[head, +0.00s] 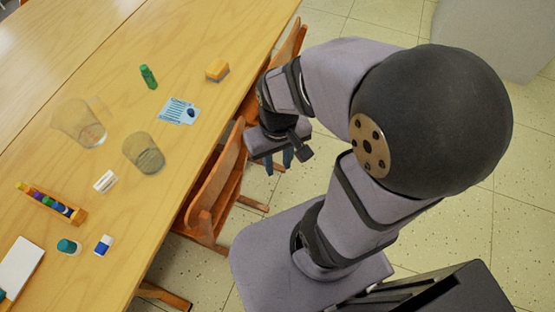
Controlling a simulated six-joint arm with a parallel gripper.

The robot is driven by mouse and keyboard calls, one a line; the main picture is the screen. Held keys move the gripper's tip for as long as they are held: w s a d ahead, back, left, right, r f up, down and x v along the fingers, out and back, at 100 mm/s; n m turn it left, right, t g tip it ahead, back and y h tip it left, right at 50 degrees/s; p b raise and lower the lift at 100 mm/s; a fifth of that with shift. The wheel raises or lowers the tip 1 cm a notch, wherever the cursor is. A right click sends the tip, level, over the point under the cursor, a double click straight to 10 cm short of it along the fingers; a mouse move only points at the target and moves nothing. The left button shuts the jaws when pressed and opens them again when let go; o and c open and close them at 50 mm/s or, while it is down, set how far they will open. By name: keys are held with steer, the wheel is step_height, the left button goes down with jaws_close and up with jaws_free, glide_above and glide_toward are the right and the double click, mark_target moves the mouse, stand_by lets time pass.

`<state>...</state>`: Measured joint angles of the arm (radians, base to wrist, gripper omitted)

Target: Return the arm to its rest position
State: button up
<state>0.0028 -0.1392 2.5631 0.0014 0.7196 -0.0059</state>
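My gripper (279,162) hangs off the right edge of the wooden table (110,245), beside the chairs, pointing downward. Two dark bluish fingertips show apart below its grey body, with a gap between them. Nothing shows between them. My arm is folded, with its large dark joint at the right of the picture. The gripper's far side is hidden by its own body.
An orange chair (213,195) stands close to my gripper. On the table are clear cups (145,155), a blue card (179,111), a yellow-orange block (217,70), a green bottle (148,77) and a marker holder (52,204).

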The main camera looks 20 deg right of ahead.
step_height(320, 180, up, 11)
steer(key=p, duration=1.1)
